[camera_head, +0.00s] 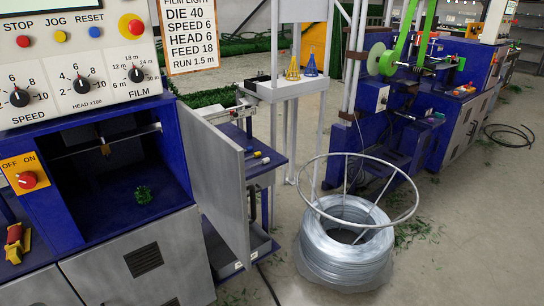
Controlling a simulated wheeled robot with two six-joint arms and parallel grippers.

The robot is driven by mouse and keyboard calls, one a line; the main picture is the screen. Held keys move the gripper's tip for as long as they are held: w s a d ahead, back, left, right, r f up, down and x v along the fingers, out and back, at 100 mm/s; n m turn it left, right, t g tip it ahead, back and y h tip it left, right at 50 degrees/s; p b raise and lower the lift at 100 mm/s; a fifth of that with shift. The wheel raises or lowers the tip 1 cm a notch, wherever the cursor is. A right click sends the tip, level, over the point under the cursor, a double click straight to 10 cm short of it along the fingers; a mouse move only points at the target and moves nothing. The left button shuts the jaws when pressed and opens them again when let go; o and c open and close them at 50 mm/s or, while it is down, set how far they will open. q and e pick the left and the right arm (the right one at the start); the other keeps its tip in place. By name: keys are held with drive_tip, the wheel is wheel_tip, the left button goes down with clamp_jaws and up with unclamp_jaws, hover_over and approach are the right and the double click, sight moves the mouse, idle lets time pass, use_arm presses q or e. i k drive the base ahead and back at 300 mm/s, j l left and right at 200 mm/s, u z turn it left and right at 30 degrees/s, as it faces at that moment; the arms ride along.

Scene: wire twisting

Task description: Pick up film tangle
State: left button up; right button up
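A small green film tangle (143,194) lies on the floor of the open blue compartment of the machine (60,200) at the left. It looks like a round clump of thin strips and sits apart from the compartment walls. Neither of my grippers shows in the head view, so their state is hidden.
The compartment's grey door (217,165) stands swung open on its right side. A rod with a small dark yellowish part (105,149) crosses above the tangle. A wire coil (345,240) in a ring stand occupies the floor at right. Green scraps (415,233) lie nearby.

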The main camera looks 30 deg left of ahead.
sight(142, 195)
drive_tip(key=i+u, duration=0.1)
drive_tip(key=u, duration=1.2)
drive_tip(key=i+l+u, duration=0.15)
drive_tip(key=l+u, duration=0.3)
drive_tip(key=i+l+u, duration=0.1)
drive_tip(key=l+u, duration=0.85)
drive_tip(key=l, duration=0.75)
drive_tip(key=k+j, duration=0.1)
drive_tip(key=j+u, duration=0.05)
drive_tip(key=j, duration=0.05)
